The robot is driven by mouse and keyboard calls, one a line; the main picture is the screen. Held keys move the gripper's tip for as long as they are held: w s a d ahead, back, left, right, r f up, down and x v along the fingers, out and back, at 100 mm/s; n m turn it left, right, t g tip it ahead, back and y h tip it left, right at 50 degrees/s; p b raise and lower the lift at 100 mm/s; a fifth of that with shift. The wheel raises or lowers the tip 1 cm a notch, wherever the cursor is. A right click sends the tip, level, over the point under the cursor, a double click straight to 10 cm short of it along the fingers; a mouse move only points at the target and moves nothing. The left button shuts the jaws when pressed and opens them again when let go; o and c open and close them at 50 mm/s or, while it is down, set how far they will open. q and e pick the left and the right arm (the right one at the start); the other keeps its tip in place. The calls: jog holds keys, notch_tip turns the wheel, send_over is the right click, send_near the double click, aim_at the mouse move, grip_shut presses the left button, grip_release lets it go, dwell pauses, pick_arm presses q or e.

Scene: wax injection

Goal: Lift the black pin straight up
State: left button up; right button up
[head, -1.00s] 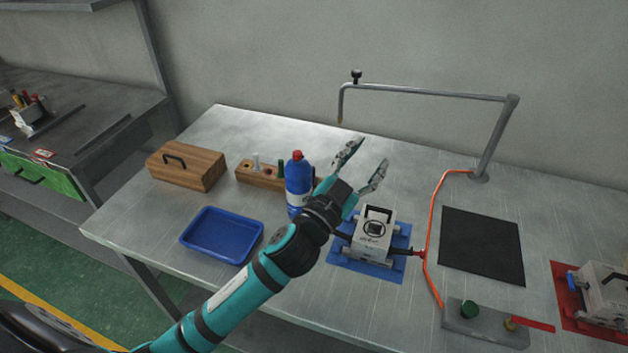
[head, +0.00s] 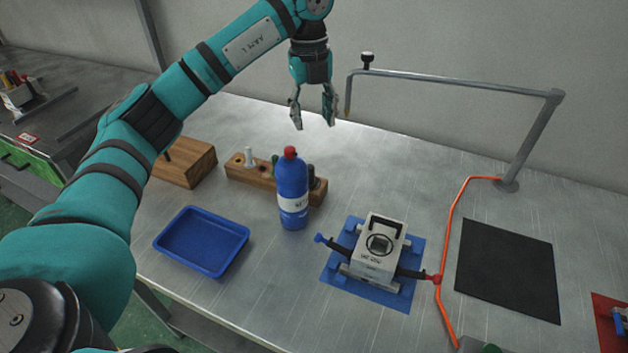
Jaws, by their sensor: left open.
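A wooden block (head: 238,174) stands near the middle of the table with small pins in it. A white pin (head: 249,156) stands at its left end. A dark, black-looking pin (head: 311,174) stands upright near its right end, partly hidden by the blue bottle (head: 292,185) in front. My left gripper (head: 313,113) points down with its fingers spread and empty. In the picture it is above the block's right end, apart from the pins. My right gripper is out of view.
A blue tray (head: 203,268) lies front left. A wooden box (head: 190,165) stands left of the block, partly behind my arm. A white mould (head: 376,250) sits on a blue mat, right of the bottle. A grey pipe frame (head: 450,85) rises behind, near my gripper.

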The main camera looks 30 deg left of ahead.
aim_at(310, 167)
pick_arm(q)
jog(key=shift+y, duration=0.3)
jog(key=f, duration=0.7)
jog(key=a+f, duration=0.1)
jog(key=f, duration=0.3)
jog(key=shift+s+a+b, duration=0.1)
jog(key=shift+s+b, duration=0.05)
jog(key=shift+b, duration=0.15)
jog(key=f, duration=0.2)
jog(key=f+p, duration=0.1)
jog(key=f, duration=0.1)
jog(key=shift+w+f, duration=0.2)
jog(key=shift+f, duration=0.65)
grip_shut()
